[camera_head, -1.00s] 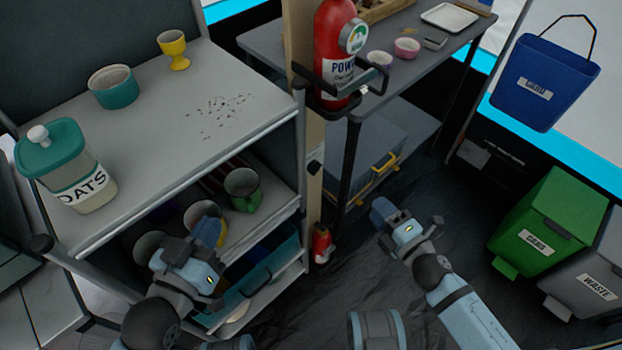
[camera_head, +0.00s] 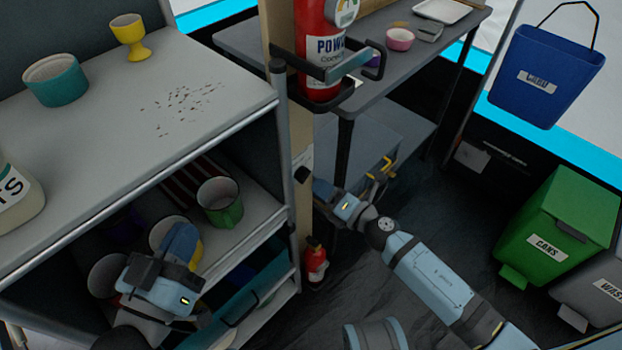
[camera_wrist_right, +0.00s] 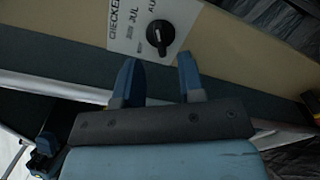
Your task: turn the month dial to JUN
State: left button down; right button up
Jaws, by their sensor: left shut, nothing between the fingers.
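The month dial (camera_wrist_right: 157,37) is a black knob on a white label plate on the wooden post. In the right wrist view I read CHECKED, JUL and part of another word beside it; which month it points to I cannot tell. In the head view the dial (camera_head: 301,174) is a small dark knob on the post's side. My right gripper (camera_wrist_right: 159,76) is open, with its two blue fingers apart, short of the dial and facing it. It shows in the head view (camera_head: 324,192) close to the post. My left gripper (camera_head: 183,243) is shut and empty in front of the shelf.
A red extinguisher (camera_head: 322,60) hangs in a black bracket above the dial. A small red extinguisher (camera_head: 315,262) stands below. The shelf unit (camera_head: 215,125) holds several cups. A grey table (camera_head: 385,85) stands behind the post. Bins stand at the right, with open floor before them.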

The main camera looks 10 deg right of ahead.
aim_at(308, 177)
jog(key=shift+x, duration=2.2)
jog(key=shift+c, duration=0.2)
grip_shut()
